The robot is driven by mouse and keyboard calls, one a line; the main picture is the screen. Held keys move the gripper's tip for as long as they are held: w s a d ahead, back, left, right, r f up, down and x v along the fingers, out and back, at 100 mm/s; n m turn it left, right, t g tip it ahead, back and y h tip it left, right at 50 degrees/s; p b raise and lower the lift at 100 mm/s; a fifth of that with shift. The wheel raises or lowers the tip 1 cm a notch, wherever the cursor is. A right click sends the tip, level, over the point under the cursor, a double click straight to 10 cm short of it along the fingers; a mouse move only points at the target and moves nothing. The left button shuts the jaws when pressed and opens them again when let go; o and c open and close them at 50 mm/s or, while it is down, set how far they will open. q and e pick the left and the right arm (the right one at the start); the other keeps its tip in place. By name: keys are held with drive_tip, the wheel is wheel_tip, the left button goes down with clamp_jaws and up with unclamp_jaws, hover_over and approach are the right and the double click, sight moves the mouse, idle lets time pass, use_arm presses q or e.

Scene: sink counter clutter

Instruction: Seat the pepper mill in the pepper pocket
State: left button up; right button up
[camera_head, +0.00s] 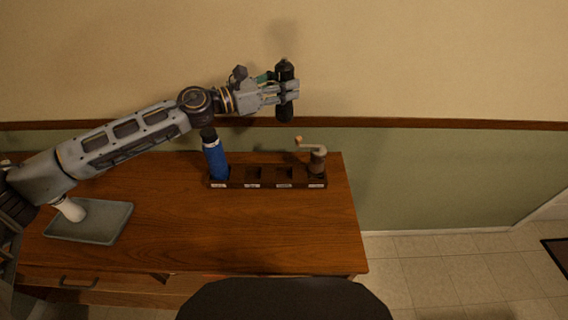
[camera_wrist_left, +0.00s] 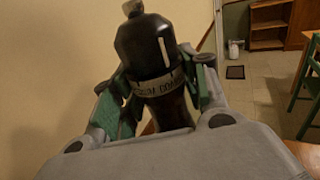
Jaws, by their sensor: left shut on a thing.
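My left gripper (camera_head: 287,91) is shut on a black bottle (camera_head: 285,112), which it holds upright high above and behind the rack. In the left wrist view this bottle (camera_wrist_left: 145,45) has a rounded shoulder, a narrow cap and a pale label band, with lettering that I cannot read surely. The pepper mill (camera_head: 318,161), brown with a crank arm and light knob, stands in the rightmost pocket of the dark wooden rack (camera_head: 268,177). The pocket labels are too small to read. My right gripper is not in view.
A blue bottle (camera_head: 215,158) stands tilted in the leftmost pocket; the two middle pockets look empty. A grey tray (camera_head: 100,230) at the left of the wooden counter (camera_head: 240,225) holds a white object (camera_head: 71,209), partly hidden by my arm. The counter in front of the rack is clear.

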sight(284, 115)
use_arm(q)
wheel_tip(284, 115, down, 5)
drive_tip(key=shift+b, duration=0.3)
wheel_tip(284, 115, down, 4)
drive_tip(key=shift+f, duration=0.1)
wheel_tip(284, 115, down, 13)
drive_tip(key=b, duration=0.1)
drive_tip(key=shift+f, duration=0.2)
idle(0.5)
